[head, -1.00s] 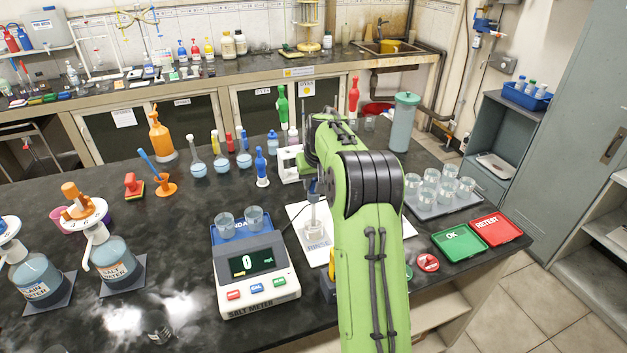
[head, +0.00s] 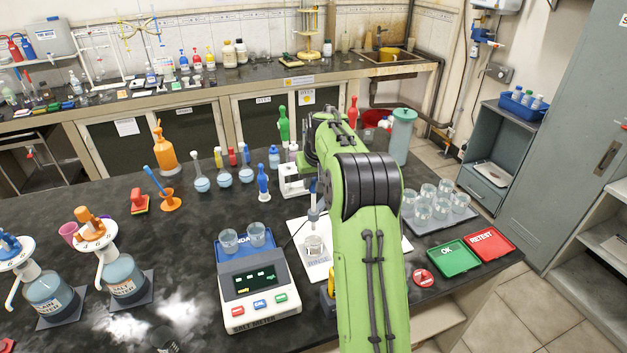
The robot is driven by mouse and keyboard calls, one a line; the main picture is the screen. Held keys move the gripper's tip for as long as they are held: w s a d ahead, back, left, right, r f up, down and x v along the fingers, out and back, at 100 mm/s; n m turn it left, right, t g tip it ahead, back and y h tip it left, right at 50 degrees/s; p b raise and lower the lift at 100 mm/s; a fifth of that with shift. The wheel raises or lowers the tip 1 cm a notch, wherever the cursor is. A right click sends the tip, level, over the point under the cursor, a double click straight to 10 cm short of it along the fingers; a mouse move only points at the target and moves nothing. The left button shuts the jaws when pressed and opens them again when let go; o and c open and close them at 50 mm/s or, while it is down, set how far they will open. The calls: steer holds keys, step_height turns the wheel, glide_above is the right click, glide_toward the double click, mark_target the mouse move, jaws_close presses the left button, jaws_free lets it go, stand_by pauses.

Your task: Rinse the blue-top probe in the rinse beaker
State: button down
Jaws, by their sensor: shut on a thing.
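The blue-top probe (head: 313,201) hangs upright below my wrist, left of my green arm. My gripper (head: 314,184) is mostly hidden by the arm and is shut on the probe near its blue top. The rinse beaker (head: 314,246) is a small clear glass on the white mat marked RINSE (head: 317,268). The probe's lower end is at the beaker's mouth; I cannot tell how deep it reaches. The salt meter (head: 257,288) stands left of the mat with a lit green screen, and two clear beakers (head: 243,238) are behind its screen.
A white stand (head: 292,181) is just behind the probe. A tray of several beakers (head: 431,222), a green OK tray (head: 454,259) and a red RETEST tray (head: 494,244) are right of my arm. Dispensers stand at left.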

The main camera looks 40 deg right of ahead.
steer(key=c, duration=0.9)
jaws_free()
steer(key=shift+r, duration=0.35)
steer(key=shift+f, duration=0.1)
steer(key=p+v, duration=0.1)
steer(key=v, duration=1.4)
steer(key=shift+s+r, duration=0.15)
steer(key=shift+r, duration=0.15)
steer(key=shift+a, duration=0.1)
